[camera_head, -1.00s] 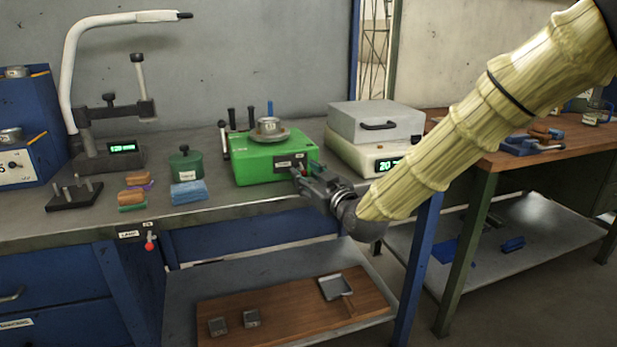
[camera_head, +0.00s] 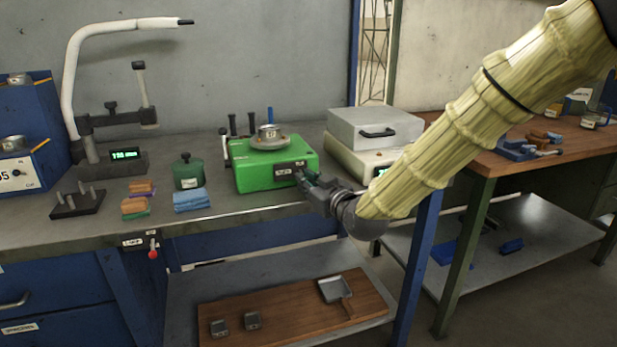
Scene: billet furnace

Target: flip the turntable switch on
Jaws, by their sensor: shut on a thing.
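The turntable is a green box (camera_head: 250,178) on the grey workbench, with a round grey plate (camera_head: 286,143) on top and a small metal cup (camera_head: 269,131) on that plate. Dark labels (camera_head: 290,168) are on its front face. My gripper (camera_head: 301,180) is at the right part of this front face, its fingers pointing left toward the box. The fingers are shut on a small part there, apparently the turntable switch. The switch itself is hidden by the fingers, so its position cannot be told.
A grey-lidded box furnace (camera_head: 374,129) stands right of the turntable, behind my arm. A green pot (camera_head: 186,174) and blue blocks (camera_head: 191,198) are to the left. A lower shelf holds a wooden board (camera_head: 290,310). The bench front before the turntable is clear.

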